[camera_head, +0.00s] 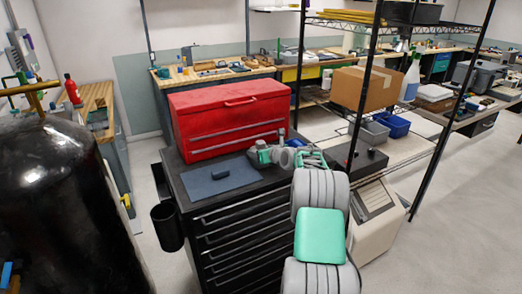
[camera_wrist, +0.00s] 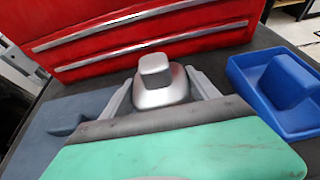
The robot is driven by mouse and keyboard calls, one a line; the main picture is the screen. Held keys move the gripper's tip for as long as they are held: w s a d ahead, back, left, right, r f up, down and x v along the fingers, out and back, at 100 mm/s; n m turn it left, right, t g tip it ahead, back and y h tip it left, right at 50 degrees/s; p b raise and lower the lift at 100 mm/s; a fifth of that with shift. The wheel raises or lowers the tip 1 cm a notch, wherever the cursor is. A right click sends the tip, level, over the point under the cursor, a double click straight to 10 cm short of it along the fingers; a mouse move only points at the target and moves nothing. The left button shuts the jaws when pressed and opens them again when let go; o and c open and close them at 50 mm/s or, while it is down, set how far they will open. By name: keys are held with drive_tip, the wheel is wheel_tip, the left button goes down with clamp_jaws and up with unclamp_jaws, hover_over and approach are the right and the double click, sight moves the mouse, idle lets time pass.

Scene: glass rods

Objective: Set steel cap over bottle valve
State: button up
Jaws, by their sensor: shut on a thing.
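The steel cap (camera_wrist: 153,88), a silver domed piece with a squarish top, is between the two grey fingers of my gripper (camera_wrist: 158,92) in the wrist view. The fingers are shut on its sides. In the head view my gripper (camera_head: 264,151) is over the black cabinet top, in front of the red chest; the cap is too small to make out there. The large glossy black bottle (camera_head: 70,200) stands at the far left, well apart from my gripper. Its brass-coloured valve (camera_head: 33,92) sticks up bare on top.
A red tool chest (camera_head: 230,118) stands on the black cabinet (camera_head: 240,235). A blue-grey mat (camera_head: 208,186) with a dark block lies left of my gripper. A blue tray (camera_wrist: 240,75) is to the right in the wrist view. A black bin (camera_head: 167,227) hangs between cabinet and bottle.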

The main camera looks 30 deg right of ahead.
drive_tip(key=shift+f, duration=0.15)
drive_tip(key=o, duration=1.6)
